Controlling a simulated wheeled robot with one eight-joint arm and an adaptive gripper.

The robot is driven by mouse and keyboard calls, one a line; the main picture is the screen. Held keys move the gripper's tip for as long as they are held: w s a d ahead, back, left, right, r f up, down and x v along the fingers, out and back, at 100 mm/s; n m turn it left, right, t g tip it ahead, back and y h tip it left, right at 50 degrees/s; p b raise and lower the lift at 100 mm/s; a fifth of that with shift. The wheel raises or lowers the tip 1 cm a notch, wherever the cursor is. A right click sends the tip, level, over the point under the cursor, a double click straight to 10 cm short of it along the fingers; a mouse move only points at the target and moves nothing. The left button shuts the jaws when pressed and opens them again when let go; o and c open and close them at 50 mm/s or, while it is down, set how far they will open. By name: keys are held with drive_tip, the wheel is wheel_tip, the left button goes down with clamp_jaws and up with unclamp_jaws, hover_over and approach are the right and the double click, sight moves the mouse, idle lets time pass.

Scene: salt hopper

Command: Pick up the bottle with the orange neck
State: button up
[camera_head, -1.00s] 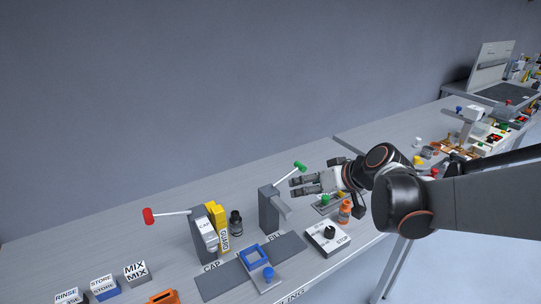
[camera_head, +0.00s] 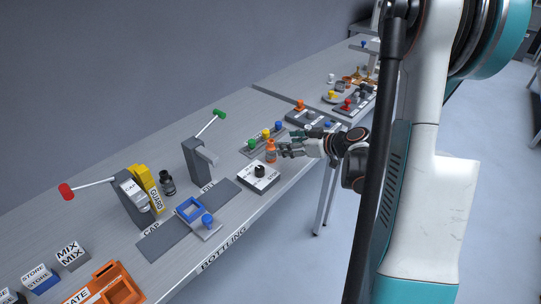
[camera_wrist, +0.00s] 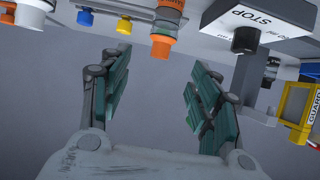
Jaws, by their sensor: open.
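The orange-necked bottle (camera_head: 271,151) stands upright on the bench, beside the STOP box. My gripper (camera_head: 283,147) is just to its right, with its fingers pointing left towards it. In the wrist view the scene appears upside down, and the bottle (camera_wrist: 167,22) shows at the top, partly cut off by the frame edge. There my gripper (camera_wrist: 160,68) has its two green-padded fingers spread wide, with nothing between them. The bottle lies beyond the fingertips, roughly in line with the gap.
The STOP box (camera_head: 258,177) with its black knob stands close in front of the bottle. Green, yellow and blue knobs (camera_head: 265,134) sit just behind it. The green-handled lever stand (camera_head: 199,160) and a dark bottle (camera_head: 167,185) are further left.

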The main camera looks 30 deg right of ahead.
sight(271, 143)
drive_tip(key=b+x, duration=0.3)
drive_tip(key=x, duration=0.5)
drive_tip(key=shift+w+a+f, duration=0.1)
drive_tip(key=shift+w+f, duration=0.15)
drive_tip(key=shift+f, duration=0.1)
drive_tip(key=shift+w+a, duration=0.1)
drive_tip(key=shift+w, duration=0.2)
drive_tip(key=c, duration=1)
